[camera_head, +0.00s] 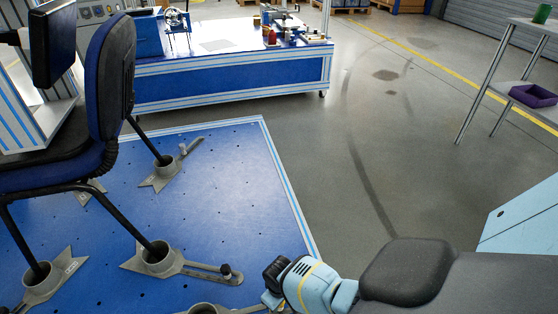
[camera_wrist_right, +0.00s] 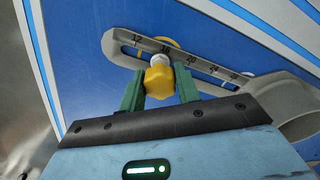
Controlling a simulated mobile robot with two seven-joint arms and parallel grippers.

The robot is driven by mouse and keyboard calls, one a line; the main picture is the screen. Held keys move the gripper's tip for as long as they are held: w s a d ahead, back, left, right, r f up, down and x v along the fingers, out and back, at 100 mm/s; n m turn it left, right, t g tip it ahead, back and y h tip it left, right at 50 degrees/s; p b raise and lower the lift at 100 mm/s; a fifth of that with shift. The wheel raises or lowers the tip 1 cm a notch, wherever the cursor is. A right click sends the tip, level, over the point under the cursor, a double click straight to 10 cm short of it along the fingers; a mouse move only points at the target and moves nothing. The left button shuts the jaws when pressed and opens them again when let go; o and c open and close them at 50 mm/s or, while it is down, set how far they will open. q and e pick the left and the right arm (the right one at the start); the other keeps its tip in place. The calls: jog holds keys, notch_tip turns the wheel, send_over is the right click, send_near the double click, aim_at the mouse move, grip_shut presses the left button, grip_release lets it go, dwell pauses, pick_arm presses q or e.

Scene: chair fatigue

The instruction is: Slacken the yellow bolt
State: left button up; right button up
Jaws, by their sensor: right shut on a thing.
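The yellow bolt (camera_wrist_right: 159,80) shows in the right wrist view, with a pale shank above its knob at the slot of a grey slotted arm (camera_wrist_right: 210,66) marked with numbers. My right gripper (camera_wrist_right: 160,88) is shut on the bolt's knob, one green finger on each side. In the head view my right gripper (camera_head: 270,288) is at the bottom centre, by the near right edge of the blue plate; the bolt is hidden there. My left gripper is not in view.
The blue plate (camera_head: 225,190) carries several grey clamps, such as one with a slotted arm (camera_head: 160,258), around the legs of an office chair (camera_head: 105,85). A blue-and-white workbench (camera_head: 225,85) stands behind. A shelf with a purple tray (camera_head: 533,95) is at the right. The floor between is clear.

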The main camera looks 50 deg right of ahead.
jog(key=shift+n, duration=0.7)
jog(key=o, duration=0.6)
jog(key=shift+r, duration=0.1)
notch_tip(320, 180, up, 8)
jog(key=p, duration=0.5)
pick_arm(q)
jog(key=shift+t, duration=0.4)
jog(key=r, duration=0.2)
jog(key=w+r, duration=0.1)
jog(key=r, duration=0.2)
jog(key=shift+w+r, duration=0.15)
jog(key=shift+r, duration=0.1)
pick_arm(e)
jog(key=shift+s+f, duration=0.1)
jog(key=shift+f, duration=0.1)
